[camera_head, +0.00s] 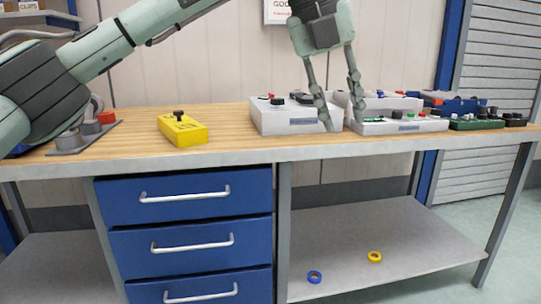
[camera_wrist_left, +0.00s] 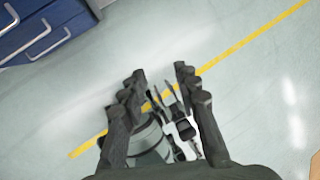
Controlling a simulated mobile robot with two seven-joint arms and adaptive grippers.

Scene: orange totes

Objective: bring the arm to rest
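My left arm (camera_head: 110,40) reaches in from the left of the head view. My left gripper (camera_head: 343,122) hangs with its fingers down, in front of the grey boxes on the bench as seen from the head. Its fingers are spread apart with nothing between them. In the left wrist view the same open fingers (camera_wrist_left: 160,75) are above bare floor, with dark and white parts below that I cannot make out clearly. My right gripper does not show in the head view.
The wooden workbench (camera_head: 230,119) carries a yellow box (camera_head: 184,131), a large grey box (camera_head: 285,120), a low grey box (camera_head: 400,126) and a green box (camera_head: 475,123). Blue drawers (camera_head: 190,210) are below. A blue ring (camera_head: 314,277) and a yellow ring (camera_head: 375,257) lie on the lower shelf (camera_head: 420,250).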

